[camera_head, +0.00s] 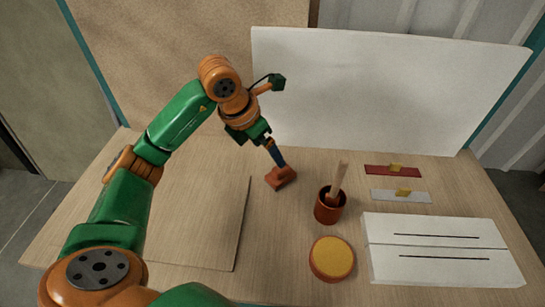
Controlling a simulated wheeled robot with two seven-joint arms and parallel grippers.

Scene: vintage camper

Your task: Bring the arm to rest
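My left arm comes in from the left and reaches over the wooden table. The fingers appear shut on the handle, which leans to the left toward the gripper. I cannot tell whether the block touches the table or hangs just above it. The fingertips are small and partly hidden by the wrist. My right gripper is not in view.
A brown cup (329,212) with a wooden stick stands right of the tool. A round yellow-topped pad (332,257) lies in front. A white panel (380,90) stands behind. The thin board (200,235) at left is clear.

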